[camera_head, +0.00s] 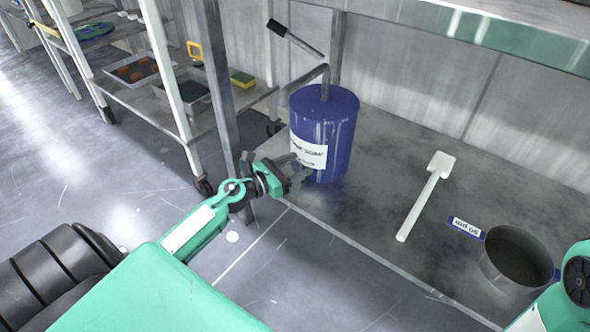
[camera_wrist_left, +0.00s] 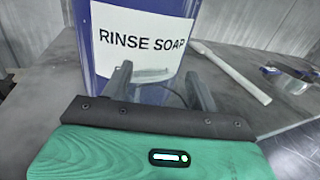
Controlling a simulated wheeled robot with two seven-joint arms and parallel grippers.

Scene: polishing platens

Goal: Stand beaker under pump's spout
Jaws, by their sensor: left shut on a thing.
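The pump is a blue drum (camera_head: 325,130) with a white label; the left wrist view shows "RINSE SOAP" on that label (camera_wrist_left: 145,42). A grey spout (camera_head: 306,82) bends from its top toward the left, and a black-handled lever (camera_head: 292,38) rises above. My left gripper (camera_head: 298,168) is low at the drum's front left, facing the label. In the left wrist view its fingers (camera_wrist_left: 160,88) are apart, around a see-through thing, seemingly the beaker (camera_wrist_left: 160,97), whose outline hardly shows. I cannot tell whether it touches the surface. My right gripper is out of view.
A white paddle (camera_head: 428,195) lies right of the drum on the grey platform (camera_head: 375,215). A round metal pot (camera_head: 516,262) with a blue-edged label stands farther right. A metal post (camera_head: 222,90) and a shelf cart (camera_head: 150,98) with trays stand left. The platform between drum and paddle is clear.

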